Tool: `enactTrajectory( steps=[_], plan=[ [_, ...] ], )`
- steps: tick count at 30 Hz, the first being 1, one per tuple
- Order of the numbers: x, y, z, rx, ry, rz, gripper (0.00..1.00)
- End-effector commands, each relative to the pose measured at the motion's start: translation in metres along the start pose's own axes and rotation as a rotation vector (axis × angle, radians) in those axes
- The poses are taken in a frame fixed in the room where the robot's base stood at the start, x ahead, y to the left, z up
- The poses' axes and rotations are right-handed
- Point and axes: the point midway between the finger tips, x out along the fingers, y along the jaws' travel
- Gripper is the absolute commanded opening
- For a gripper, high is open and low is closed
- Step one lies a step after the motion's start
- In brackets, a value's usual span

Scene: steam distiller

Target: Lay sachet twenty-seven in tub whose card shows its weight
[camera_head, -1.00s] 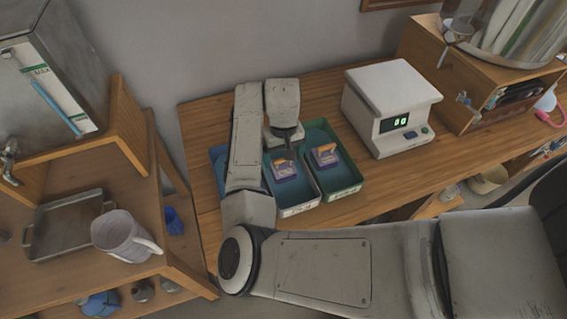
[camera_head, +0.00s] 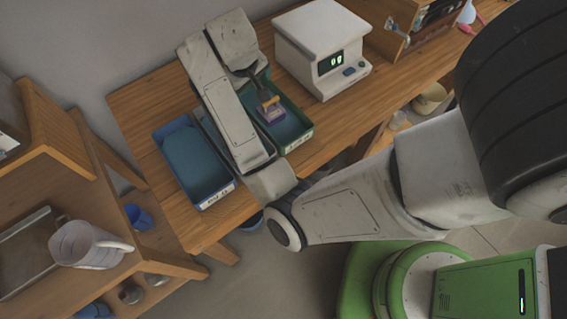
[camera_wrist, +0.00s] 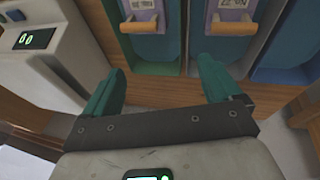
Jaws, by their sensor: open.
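A blue tub (camera_head: 190,158) stands at the left of the wooden counter and looks empty. A green tub (camera_head: 306,127) stands to the right and holds a purple sachet with an orange grip (camera_head: 270,108). A middle tub is mostly hidden behind my arm in the head view. The wrist view shows a sachet (camera_wrist: 140,12) in the green tub and another sachet (camera_wrist: 230,14) in the middle tub (camera_wrist: 215,72). Sachet numbers and tub cards are too small to read. My gripper (camera_wrist: 157,88) is open and empty, near the tubs' sachets, apart from them.
A white scale (camera_head: 318,45) with a lit green display stands right of the tubs. A wooden box (camera_head: 400,25) is beyond it. A lower shelf at left holds a pale mug (camera_head: 85,245) and a metal tray (camera_head: 22,250). Bare counter (camera_head: 150,95) shows behind the blue tub.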

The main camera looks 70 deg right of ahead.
Motion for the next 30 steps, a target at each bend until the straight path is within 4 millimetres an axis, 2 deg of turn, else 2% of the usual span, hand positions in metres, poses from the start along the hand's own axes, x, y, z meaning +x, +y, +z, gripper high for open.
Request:
enactTrajectory(
  steps=[2,5,8,15,18,21,24,30],
  plan=[
    [0.005,0.005,0.015,-0.058,0.031,0.030,0.91],
    [0.011,-0.003,0.038,-0.136,0.057,0.029,0.91],
    [0.019,-0.019,0.071,-0.220,0.060,0.000,0.91],
    [0.029,-0.073,0.174,-0.380,-0.006,-0.159,0.91],
    [0.028,-0.092,0.212,-0.415,-0.042,-0.226,0.91],
    [0.024,-0.105,0.237,-0.435,-0.069,-0.276,0.91],
    [0.022,-0.112,0.250,-0.443,-0.082,-0.302,0.91],
    [0.021,-0.113,0.252,-0.445,-0.084,-0.307,0.91]
  ],
)
